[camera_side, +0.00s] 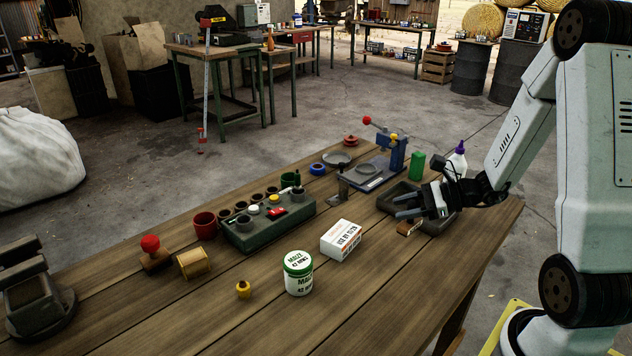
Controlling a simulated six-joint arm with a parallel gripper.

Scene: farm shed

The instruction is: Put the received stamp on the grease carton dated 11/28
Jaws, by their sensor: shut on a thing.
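A white carton (345,238) lies on the wooden bench, right of centre. Dark print on its side appears to start "USE BY"; the date is too small to read surely, and orange shows along its lower edge. My gripper (405,205) is to the right of the carton, above the bench, fingers pointing left. It is shut on a small brown wooden block (407,228) that shows just below the fingers. Its upper part is hidden, so I cannot tell whether it is the received stamp. Another wooden block with a red ball knob (151,245) stands at the left.
A white jar with a green lid (298,272) stands left of the carton. A green organizer (268,229) holds small items behind them. A dark tray (390,203) is beside my gripper, with a blue press (393,155) behind. Bare planks lie in front of the carton.

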